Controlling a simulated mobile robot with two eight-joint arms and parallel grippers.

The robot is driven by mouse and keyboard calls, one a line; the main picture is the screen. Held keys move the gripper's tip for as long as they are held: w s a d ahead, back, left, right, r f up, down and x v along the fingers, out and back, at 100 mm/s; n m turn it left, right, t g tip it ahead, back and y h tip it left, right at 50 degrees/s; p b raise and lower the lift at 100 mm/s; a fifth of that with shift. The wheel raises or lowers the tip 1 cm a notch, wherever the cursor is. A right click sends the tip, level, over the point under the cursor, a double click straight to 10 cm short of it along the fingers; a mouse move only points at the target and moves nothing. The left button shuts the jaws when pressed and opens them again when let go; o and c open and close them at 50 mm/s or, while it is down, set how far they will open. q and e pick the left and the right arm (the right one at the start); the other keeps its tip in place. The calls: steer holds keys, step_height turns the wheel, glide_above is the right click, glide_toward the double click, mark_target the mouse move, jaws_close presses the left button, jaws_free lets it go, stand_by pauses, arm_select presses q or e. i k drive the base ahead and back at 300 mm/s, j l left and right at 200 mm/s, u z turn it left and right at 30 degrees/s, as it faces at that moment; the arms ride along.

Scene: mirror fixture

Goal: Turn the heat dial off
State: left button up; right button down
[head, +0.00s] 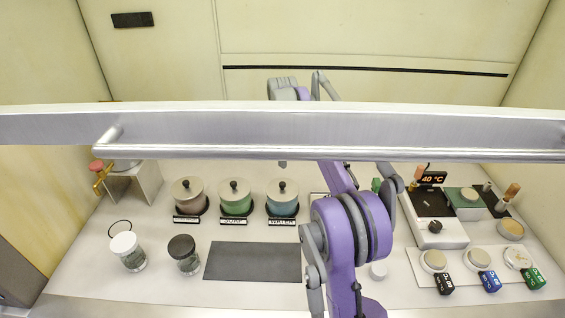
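The heat dial (435,227) is a small dark round knob on the front of a pale hotplate unit (440,240) at the right. Its pointer is too small to read. An orange display (432,179) behind it reads 40 °C. My purple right arm rises through the middle, partly hidden by the metal bar. A grey part that looks like my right gripper (392,178) is behind and to the left of the dial, apart from it. Its fingers are too unclear to tell open from shut. My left gripper is out of view.
A wide metal bar (220,127) crosses the view above the worktop. Three lidded pots (235,197), two jars (127,250) and a dark mat (252,261) are left of my arm. Round tins (478,259) and small labelled blocks (489,281) lie in front of the hotplate.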

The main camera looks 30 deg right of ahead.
mark_target(436, 226)
steer(key=k, duration=1)
